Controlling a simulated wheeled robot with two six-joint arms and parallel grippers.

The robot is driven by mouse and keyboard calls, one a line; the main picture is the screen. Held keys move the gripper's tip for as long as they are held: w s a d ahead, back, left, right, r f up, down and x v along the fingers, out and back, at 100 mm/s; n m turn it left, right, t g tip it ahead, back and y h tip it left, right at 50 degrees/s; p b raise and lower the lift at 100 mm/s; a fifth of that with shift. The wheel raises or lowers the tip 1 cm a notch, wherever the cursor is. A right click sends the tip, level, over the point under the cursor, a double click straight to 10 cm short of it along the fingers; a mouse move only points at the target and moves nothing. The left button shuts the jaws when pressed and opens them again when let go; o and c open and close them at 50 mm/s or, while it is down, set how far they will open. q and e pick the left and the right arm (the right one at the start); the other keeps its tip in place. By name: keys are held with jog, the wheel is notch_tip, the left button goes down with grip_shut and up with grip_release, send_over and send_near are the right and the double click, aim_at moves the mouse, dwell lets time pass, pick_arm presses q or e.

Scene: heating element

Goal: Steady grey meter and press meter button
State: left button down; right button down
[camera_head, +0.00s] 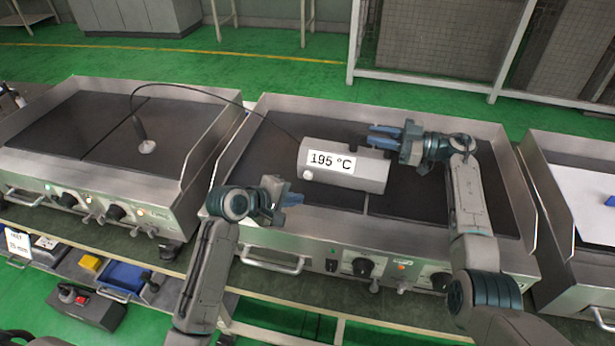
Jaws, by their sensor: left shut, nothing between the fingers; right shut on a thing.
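The grey meter (372,173) lies on the dark plate of the middle griddle, and its white display reads 195 °C. A round pale button (308,174) sits at the left of its front face. My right gripper (373,135) comes in from the right and is shut on the dark part at the top right of the meter. My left gripper (299,199) is shut and empty, just in front of and below the button; I cannot tell if it touches the meter. A cable runs from the meter to a probe (140,130) standing on the left griddle.
The middle griddle (300,229) has raised metal walls and front knobs. The left griddle (60,177) stands beside it, and another unit (562,219) at right holds a white sheet. A lower shelf at front left holds a blue bin (122,277) and a yellow block (91,263).

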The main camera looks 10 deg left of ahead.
jog(key=c, duration=1.2)
grip_release()
jog(key=shift+o, duration=0.2)
jog(key=shift+d, duration=0.1)
